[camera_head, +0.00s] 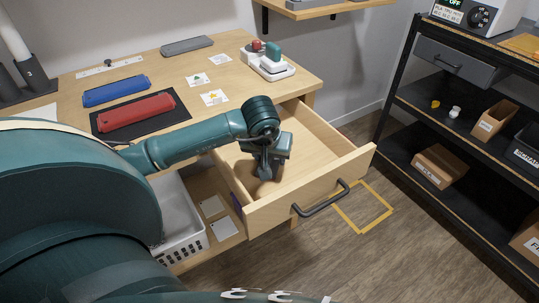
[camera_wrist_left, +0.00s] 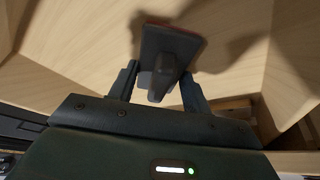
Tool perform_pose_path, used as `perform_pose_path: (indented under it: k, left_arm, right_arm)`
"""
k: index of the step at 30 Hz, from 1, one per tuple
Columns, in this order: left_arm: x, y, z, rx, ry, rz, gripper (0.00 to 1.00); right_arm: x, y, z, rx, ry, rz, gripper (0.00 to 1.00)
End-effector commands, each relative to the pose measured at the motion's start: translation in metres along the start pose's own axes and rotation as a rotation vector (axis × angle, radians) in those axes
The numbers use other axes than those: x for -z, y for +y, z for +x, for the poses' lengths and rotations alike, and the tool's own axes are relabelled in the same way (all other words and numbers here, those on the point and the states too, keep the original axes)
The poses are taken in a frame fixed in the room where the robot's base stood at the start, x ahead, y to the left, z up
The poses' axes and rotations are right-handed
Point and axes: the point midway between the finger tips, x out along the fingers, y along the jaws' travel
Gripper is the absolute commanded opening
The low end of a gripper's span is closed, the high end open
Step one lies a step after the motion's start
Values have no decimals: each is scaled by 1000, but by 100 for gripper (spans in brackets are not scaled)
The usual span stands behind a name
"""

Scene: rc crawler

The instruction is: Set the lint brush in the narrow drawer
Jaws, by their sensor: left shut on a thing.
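The wooden drawer (camera_head: 318,165) under the desk is pulled out, and my left gripper (camera_head: 265,172) points down inside it, near its left side. In the left wrist view my left gripper (camera_wrist_left: 162,86) is shut on the grip of the lint brush (camera_wrist_left: 170,45), which has a dark flat head with a reddish edge. Pale wood of the drawer (camera_wrist_left: 85,45) lies behind the brush. In the head view my gripper and arm mostly hide the brush. I cannot tell whether the brush touches the drawer bottom. My right gripper does not show.
The drawer front has a dark bar handle (camera_head: 320,199). The desk holds a blue case (camera_head: 116,90), a red case (camera_head: 136,109), a grey case (camera_head: 187,46) and a white-based device (camera_head: 270,66). A white basket (camera_head: 180,215) stands below. A black shelf unit (camera_head: 440,125) stands at right.

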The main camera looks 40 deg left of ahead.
Motion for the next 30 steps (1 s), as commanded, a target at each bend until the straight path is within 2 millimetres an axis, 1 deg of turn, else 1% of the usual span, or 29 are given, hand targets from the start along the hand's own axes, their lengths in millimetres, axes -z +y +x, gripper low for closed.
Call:
perform_pose_path:
  k: [5,9,10,17,18,26,29,30]
  left_arm:
    - [1,0,-1,-1,2,0,27]
    - [-1,0,4,0,3,0,27]
    - [0,0,2,0,2,0,50]
    - [0,0,2,-1,2,0,69]
    - [0,0,2,0,2,0,70]
    - [0,0,-1,-1,1,0,70]
    - [2,0,-9,-2,5,0,70]
    - [3,0,-15,-2,7,2,70]
  right_arm:
    - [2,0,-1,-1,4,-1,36]
    - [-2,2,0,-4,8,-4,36]
    - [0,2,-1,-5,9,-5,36]
    - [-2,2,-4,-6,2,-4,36]
    - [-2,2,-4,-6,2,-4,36]
    - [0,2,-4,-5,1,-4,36]
    - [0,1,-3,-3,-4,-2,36]
    - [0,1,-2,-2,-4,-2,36]
